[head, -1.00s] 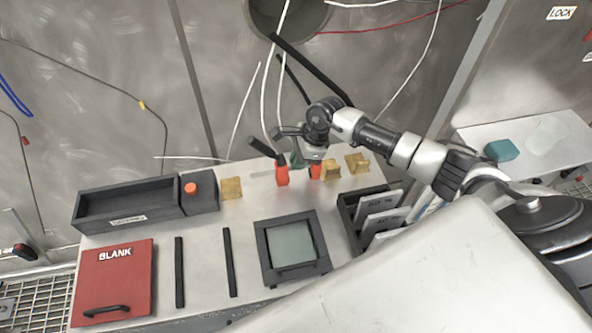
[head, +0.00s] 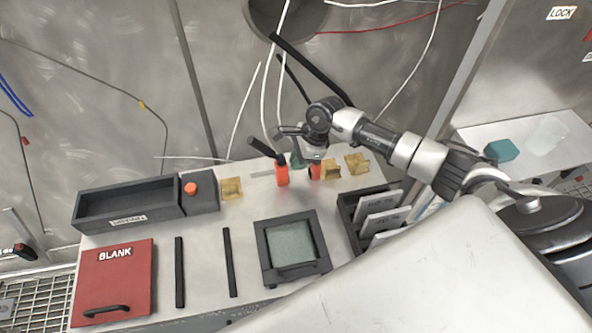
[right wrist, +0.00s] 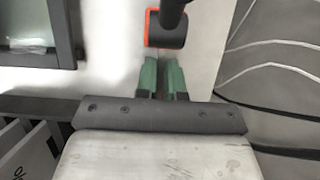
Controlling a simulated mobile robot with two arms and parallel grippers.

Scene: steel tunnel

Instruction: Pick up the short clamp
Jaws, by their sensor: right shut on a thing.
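Two orange clamps stand at the back of the bench in the head view. The left clamp (head: 282,174) has a black handle slanting up and left; in the right wrist view its black, orange-rimmed top (right wrist: 166,30) is just ahead of my fingers. The short clamp (head: 315,171) is mostly hidden under my right gripper (head: 303,160), with a little orange showing. The right gripper's green fingers (right wrist: 162,78) are shut on it, with only a thin dark reddish strip visible between them. My left gripper is not in view.
Yellow blocks (head: 231,188) stand beside the clamps. A black tray (head: 125,210), a red BLANK panel (head: 112,280), a framed square plate (head: 292,245) and a rack of plates (head: 380,208) share the bench. Cables hang at the back wall.

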